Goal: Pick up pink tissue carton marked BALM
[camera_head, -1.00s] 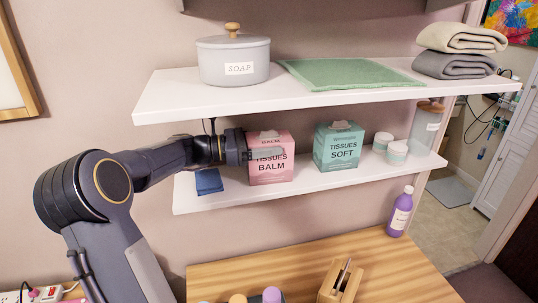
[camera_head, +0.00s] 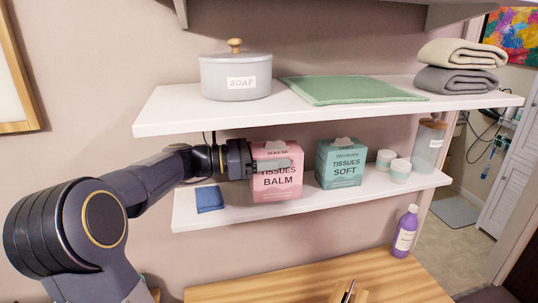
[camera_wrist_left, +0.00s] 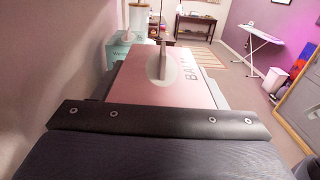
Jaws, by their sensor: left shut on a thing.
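The pink tissue carton marked BALM (camera_head: 278,187) is on the lower shelf (camera_head: 330,203), upright, with a tissue tuft at its top. My left gripper (camera_head: 272,164) reaches in from the left and is shut on the carton, one finger across its front face near the top. Whether the carton's base touches the shelf is hard to tell. My right gripper is not in view.
A teal SOFT tissue carton (camera_head: 340,165) stands close to the right, then white jars (camera_head: 399,170) and a glass canister (camera_head: 428,147). A folded blue cloth (camera_head: 209,199) lies left.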

